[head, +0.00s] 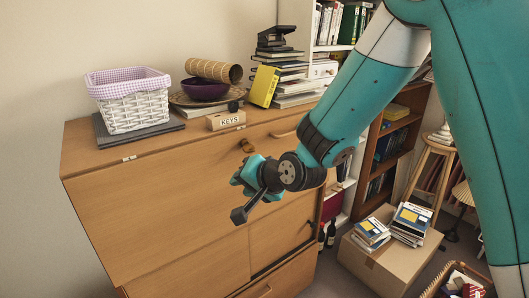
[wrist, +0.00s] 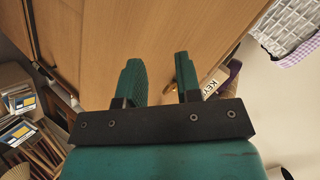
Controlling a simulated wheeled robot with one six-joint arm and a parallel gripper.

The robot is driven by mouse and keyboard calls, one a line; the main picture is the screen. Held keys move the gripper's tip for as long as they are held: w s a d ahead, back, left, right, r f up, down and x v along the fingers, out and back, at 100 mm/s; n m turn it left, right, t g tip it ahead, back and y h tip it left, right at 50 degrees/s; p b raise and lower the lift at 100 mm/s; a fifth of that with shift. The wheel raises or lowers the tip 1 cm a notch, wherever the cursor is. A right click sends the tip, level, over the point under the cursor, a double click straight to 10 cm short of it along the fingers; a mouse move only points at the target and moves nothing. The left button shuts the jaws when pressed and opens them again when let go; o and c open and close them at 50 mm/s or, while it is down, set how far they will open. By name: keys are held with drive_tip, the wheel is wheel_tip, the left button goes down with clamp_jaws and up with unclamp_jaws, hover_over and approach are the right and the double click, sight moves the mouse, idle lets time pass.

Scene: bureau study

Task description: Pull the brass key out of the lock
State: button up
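The bureau's wooden front (head: 150,205) stands at the left and centre of the head view. A small brown, brass-like piece (head: 246,146) shows near the top of that front, just above my gripper; it looks like the brass key or its lock, but it is too small to tell which. My gripper (head: 243,179) is in front of the bureau, just below this piece. In the wrist view my gripper (wrist: 157,65) has its two teal fingers apart, with bare wood behind the gap. I cannot make out the key clearly between them.
A "KEYS" block (head: 226,121) stands at the bureau top's front edge. A white basket (head: 134,105), a purple bowl (head: 206,90) and stacked books (head: 286,80) are on top. A cardboard box (head: 382,262) with books stands on the floor at right.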

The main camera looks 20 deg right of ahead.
drive_tip(key=w+d+f+m+t+h+p, duration=0.2)
drive_tip(key=w+d+m+t+p, duration=0.5)
drive_tip(key=m+t, duration=0.3)
drive_tip(key=x, duration=0.7)
drive_tip(key=shift+w+r+b, duration=0.2)
drive_tip(key=shift+w+b, duration=0.05)
drive_tip(key=shift+b, duration=0.05)
drive_tip(key=shift+c, duration=0.2)
clamp_jaws()
drive_tip(key=shift+s, duration=0.1)
drive_tip(key=shift+b+v, duration=0.95)
drive_tip(key=shift+v, duration=1.95)
